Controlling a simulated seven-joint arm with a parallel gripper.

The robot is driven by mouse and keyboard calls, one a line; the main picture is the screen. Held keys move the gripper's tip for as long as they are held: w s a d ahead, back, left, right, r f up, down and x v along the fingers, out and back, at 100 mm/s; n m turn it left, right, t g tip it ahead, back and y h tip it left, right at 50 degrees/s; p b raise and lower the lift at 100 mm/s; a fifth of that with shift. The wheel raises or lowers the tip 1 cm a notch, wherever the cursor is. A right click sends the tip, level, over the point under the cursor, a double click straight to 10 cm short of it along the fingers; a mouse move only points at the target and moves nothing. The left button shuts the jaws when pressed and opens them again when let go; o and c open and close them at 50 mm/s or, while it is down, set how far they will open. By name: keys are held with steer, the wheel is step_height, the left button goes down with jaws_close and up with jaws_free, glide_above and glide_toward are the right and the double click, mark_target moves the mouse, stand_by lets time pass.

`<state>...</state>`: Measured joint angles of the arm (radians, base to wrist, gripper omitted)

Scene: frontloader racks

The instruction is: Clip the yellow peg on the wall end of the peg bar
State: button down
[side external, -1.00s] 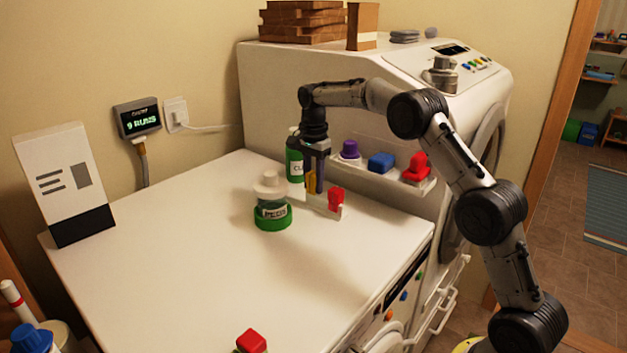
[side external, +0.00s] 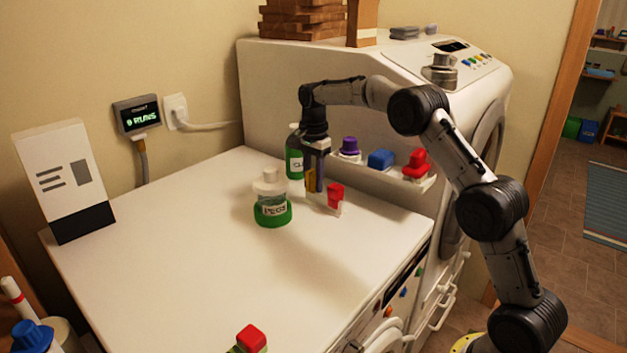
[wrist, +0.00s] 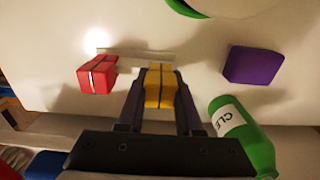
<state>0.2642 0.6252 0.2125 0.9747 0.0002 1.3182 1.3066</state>
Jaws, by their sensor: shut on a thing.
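The yellow peg (wrist: 160,86) is between the fingers of my gripper (wrist: 160,100), which is shut on it. In the side view the peg (side external: 311,182) hangs low under my gripper (side external: 315,186), close to the white top. The pale peg bar (wrist: 130,54) runs past the peg in the wrist view. The yellow peg overlaps the bar's end on the side of the green bottle; I cannot tell whether it is seated on it. A red peg (wrist: 97,75) is at the bar's other end, and this red peg (side external: 336,194) also shows in the side view.
A green bottle (side external: 294,162) stands just behind my gripper, and a jar with a green base (side external: 271,208) stands to its left. A purple block (wrist: 253,65) lies near the bottle. A ledge (side external: 405,180) holds coloured items at right. The front worktop is mostly clear.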

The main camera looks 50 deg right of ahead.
steer(key=shift+s+f, duration=0.1)
steer(key=shift+f, duration=0.55)
steer(key=shift+a+r, duration=0.1)
steer(key=shift+r, duration=1.3)
steer(key=shift+s+a+r, duration=0.2)
steer(key=shift+a+r, duration=0.15)
steer(key=shift+a, duration=0.15)
steer(key=shift+s+a+r, duration=0.15)
steer(key=shift+a+r, duration=0.2)
steer(key=shift+a, duration=0.1)
steer(key=s+a+n, duration=0.2)
steer(key=n, duration=0.1)
steer(key=shift+s+a+f, duration=0.1)
steer(key=shift+s+a, duration=0.25)
steer(key=s+a+f+n, duration=0.1)
steer(key=n, duration=0.2)
steer(key=s+a+f+n, duration=0.1)
steer(key=s+n, duration=0.1)
steer(key=n, duration=0.1)
steer(key=s+f+n, duration=0.1)
steer(key=n, duration=0.2)
steer(key=shift+s+a+f, duration=0.1)
steer(key=shift+s+a, duration=0.3)
steer(key=shift+s+f+n, duration=0.1)
steer(key=shift+f+n, duration=0.15)
steer(key=shift+n, duration=0.25)
steer(key=shift+w+n, duration=0.2)
steer(key=shift+n, duration=0.6)
